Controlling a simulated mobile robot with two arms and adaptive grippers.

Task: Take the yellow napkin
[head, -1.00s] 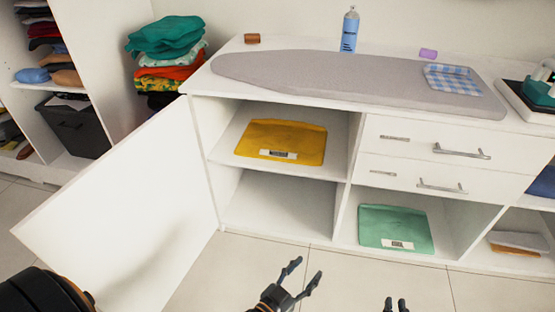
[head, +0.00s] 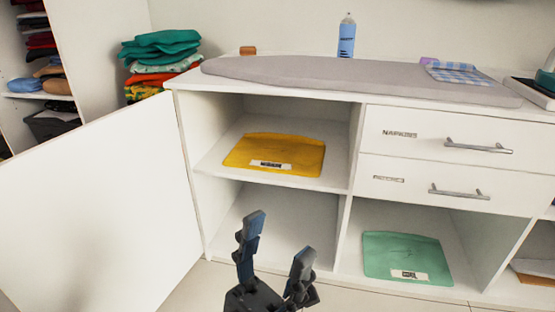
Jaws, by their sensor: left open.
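The yellow napkin (head: 274,153), flat with a white label near its front edge, lies on the upper shelf of the open cabinet compartment. My left gripper (head: 276,242) is open and empty, below and in front of the napkin, apart from it. Its fingers point up toward the shelf and overlap the lower compartment in the picture. My right gripper is not in view.
The open white door (head: 100,200) stands to the left. A green folded item (head: 406,256) lies in the lower compartment at right. Two drawers (head: 445,143) with metal handles sit above it. An ironing board (head: 340,78) and a blue bottle (head: 346,38) are on top.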

